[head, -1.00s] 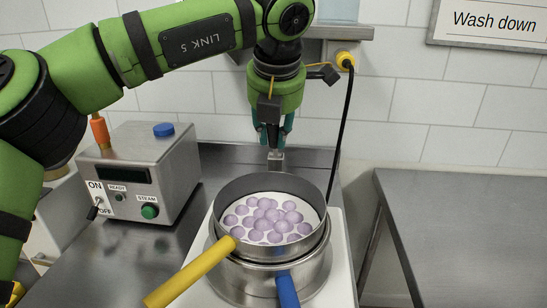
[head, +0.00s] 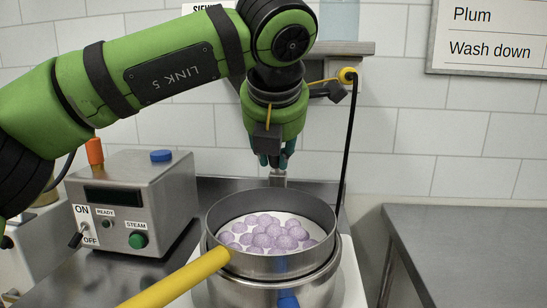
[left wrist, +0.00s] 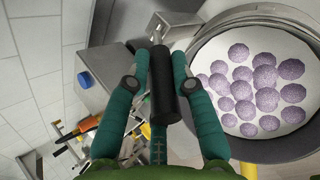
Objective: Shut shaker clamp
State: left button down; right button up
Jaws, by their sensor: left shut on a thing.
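The clamp shows in the left wrist view as a black cylindrical grip (left wrist: 163,88) with a metal bracket (left wrist: 172,27) at its far end. In the head view its metal part (head: 279,181) stands just behind the rim of the round steel sieve (head: 212,222). My left gripper (head: 273,160) points down behind the sieve. In the left wrist view, the teal fingers of my left gripper (left wrist: 160,62) are shut on the black grip, one on each side. The sieve (left wrist: 310,28) holds several purple gummies. The clamp's lower part is hidden by the sieve. My right gripper is out of view.
A steel control box (head: 135,205) with ON/OFF switch and green steam button stands to the left. A yellow handle (head: 180,277) and a blue handle (head: 288,299) stick out toward the front. A black cable (head: 347,140) hangs at the wall. The right table (head: 470,245) is bare.

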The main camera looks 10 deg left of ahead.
pick_arm(q)
jog(key=shift+f, duration=0.25)
jog(key=c, duration=1.1)
grip_release()
jog(key=shift+d+r, duration=0.1)
jog(key=shift+s+r, duration=0.1)
jog(key=shift+r, duration=0.1)
jog(key=v, duration=1.1)
jog(key=shift+s+r, duration=0.25)
